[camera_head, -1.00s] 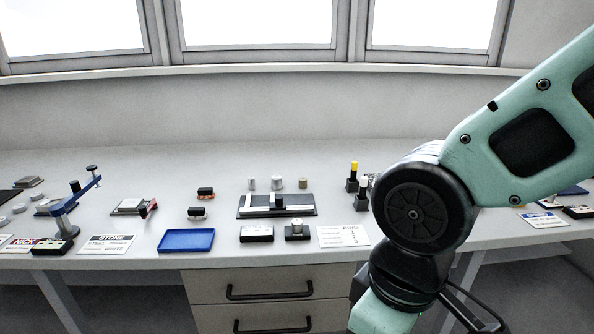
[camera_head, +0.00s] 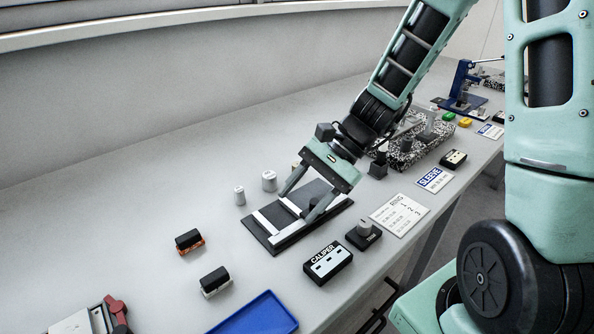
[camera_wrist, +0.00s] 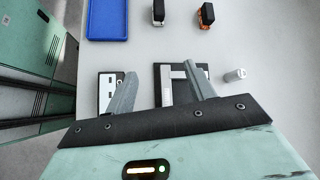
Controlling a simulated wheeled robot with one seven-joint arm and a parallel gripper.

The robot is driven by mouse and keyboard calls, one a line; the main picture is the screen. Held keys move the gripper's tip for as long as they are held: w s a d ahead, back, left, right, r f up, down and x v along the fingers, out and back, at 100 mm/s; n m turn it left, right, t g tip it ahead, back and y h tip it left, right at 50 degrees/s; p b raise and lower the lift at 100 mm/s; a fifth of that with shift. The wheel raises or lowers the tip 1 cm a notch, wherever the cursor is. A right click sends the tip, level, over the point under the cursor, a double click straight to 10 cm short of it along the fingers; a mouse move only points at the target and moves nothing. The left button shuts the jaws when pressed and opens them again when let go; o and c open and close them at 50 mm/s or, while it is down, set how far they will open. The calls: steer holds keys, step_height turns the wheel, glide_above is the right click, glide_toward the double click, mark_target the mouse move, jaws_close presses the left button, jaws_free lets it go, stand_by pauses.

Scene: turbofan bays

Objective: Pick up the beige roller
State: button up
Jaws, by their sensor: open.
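The beige roller (camera_head: 295,164) stands at the back of the bench, at the right end of a short row of small cylinders. I cannot make out the beige roller in that view.
Two pale cylinders (camera_head: 269,181) (camera_head: 239,195) stand left of the roller. The plate (camera_head: 270,240) lies in front. A caliper box (camera_head: 328,263), blue tray (camera_head: 255,316) and two black-topped blocks (camera_head: 188,241) (camera_head: 214,281) are nearer. Speckled blocks (camera_head: 405,150) stand right. The back left bench is clear.

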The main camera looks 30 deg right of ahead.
steer(key=w+d+m+t, duration=0.1)
steer(key=d+m, duration=0.1)
steer(key=w+d+f+m+t, duration=0.1)
steer(key=w+d+m+t, duration=0.1)
steer(key=d, duration=0.1)
steer(key=w+d+m+t+y, duration=0.1)
steer(key=w+d+m, duration=0.1)
steer(key=d+m, duration=0.1)
steer(key=shift+w+d+f+t, duration=0.2)
steer(key=shift+f+t, duration=0.05)
steer(key=shift+t, duration=0.15)
steer(key=w+d+m+t, duration=0.1)
steer(key=d+m+t, duration=0.1)
steer(key=d, duration=0.2)
steer(key=w+d+f+m+t+h, duration=0.1)
steer(key=d+m+t, duration=0.1)
steer(key=d+m, duration=0.1)
steer(key=d+f+m+t+h, duration=0.1)
steer(key=d+m+t, duration=0.1)
steer(key=d, duration=0.4)
steer(key=shift+w+m+b, duration=0.3)
steer(key=shift+w+m, duration=0.1)
steer(key=shift+m, duration=0.3)
steer(key=p+x, duration=0.1)
steer(key=x, duration=0.7)
steer(key=p+x, duration=0.1)
steer(key=x, duration=0.8)
steer(key=shift+d+f, duration=0.15)
steer(key=shift+f, duration=0.05)
jaws_close()
